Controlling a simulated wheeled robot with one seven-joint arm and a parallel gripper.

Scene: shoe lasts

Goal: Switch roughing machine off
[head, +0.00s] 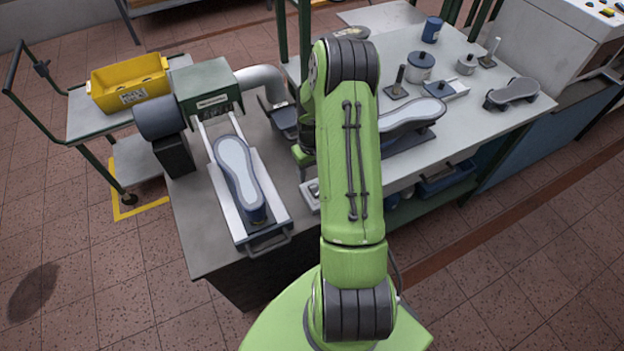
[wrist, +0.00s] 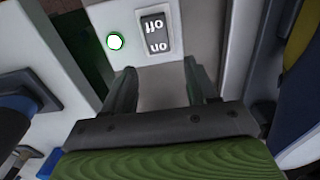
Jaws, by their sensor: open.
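The roughing machine (head: 208,92), with a green hood, a grey drum and a hose, stands on the left of the bench in the head view. A blue-grey shoe last (head: 236,170) lies on its white slide. In the wrist view a dark rocker switch (wrist: 155,34), marked off and on, sits upside down on a pale panel (wrist: 112,16). A bright white lamp with a green rim (wrist: 115,42) glows beside it. I cannot tell which side of the rocker is pressed. My gripper (wrist: 160,84) is open and empty, its fingertips just short of the switch. My arm hides it in the head view.
A yellow bin (head: 130,82) stands on a trolley at the left. A second bench (head: 440,140) on the right carries lasts, pots and small stands close to my arm. A metal handle (head: 268,243) sticks out at the slide's front.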

